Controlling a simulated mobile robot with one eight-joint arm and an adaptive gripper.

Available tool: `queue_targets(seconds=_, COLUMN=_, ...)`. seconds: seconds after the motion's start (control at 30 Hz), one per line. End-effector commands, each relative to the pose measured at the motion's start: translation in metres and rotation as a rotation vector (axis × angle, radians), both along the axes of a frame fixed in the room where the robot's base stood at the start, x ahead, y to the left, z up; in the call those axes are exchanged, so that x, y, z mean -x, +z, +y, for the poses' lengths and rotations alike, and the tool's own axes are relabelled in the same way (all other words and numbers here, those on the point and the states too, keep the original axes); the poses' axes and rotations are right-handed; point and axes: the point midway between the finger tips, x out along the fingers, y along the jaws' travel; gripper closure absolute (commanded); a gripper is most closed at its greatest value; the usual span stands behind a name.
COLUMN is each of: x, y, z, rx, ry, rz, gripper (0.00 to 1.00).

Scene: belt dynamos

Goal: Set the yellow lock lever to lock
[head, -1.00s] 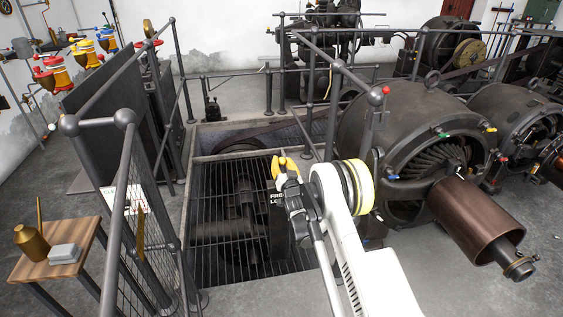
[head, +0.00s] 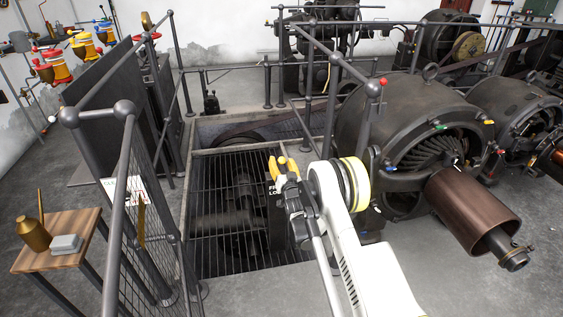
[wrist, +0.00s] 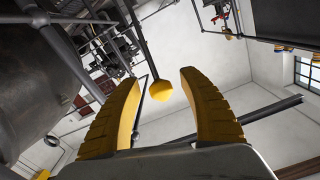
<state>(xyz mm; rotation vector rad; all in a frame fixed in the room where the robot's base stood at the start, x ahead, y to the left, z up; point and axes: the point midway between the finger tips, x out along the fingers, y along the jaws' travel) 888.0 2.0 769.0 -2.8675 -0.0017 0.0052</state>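The yellow knob (wrist: 161,90) of the lever shows in the wrist view on the end of a dark rod, between and beyond my fingertips. My gripper (wrist: 160,78) has its two yellow fingers spread wide, one on each side of the knob, with visible gaps. In the head view my gripper (head: 284,167) is at the grated pit, just above a dark plate (head: 273,190) with white lettering, partly hidden by my wrist. The lettering seems to read FREE and LOCK. The lever's rod and its setting are hidden there.
The large dynamo (head: 400,120) with a brown pulley (head: 472,212) is further right. The grating (head: 225,240) lies below left. A wooden stand (head: 58,240) holds a brass can and a grey box.

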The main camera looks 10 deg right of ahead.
Motion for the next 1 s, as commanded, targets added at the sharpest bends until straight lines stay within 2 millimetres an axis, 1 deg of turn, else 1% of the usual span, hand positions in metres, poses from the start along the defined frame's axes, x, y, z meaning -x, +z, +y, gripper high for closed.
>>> queue_targets(seconds=0.23, x=0.0, y=0.002, z=0.0, rx=0.0, ry=-0.001, rz=-0.002, gripper=0.51)
queue_targets(seconds=0.33, x=-0.001, y=0.009, z=0.0, rx=0.0, ry=-0.001, rz=-0.002, gripper=0.51)
queue_targets(seconds=0.47, x=0.0, y=0.031, z=0.0, rx=-0.001, ry=0.0, rz=-0.002, gripper=0.51)
queue_targets(seconds=0.6, x=0.0, y=0.061, z=0.0, rx=0.001, ry=0.0, rz=-0.002, gripper=0.51)
queue_targets(seconds=0.7, x=0.0, y=0.079, z=0.0, rx=0.0, ry=0.0, rz=-0.002, gripper=0.51)
queue_targets(seconds=0.83, x=0.0, y=0.095, z=0.0, rx=-0.001, ry=0.001, rz=-0.001, gripper=0.51)
queue_targets(seconds=1.0, x=0.0, y=0.101, z=0.0, rx=-0.001, ry=0.001, rz=-0.001, gripper=0.51)
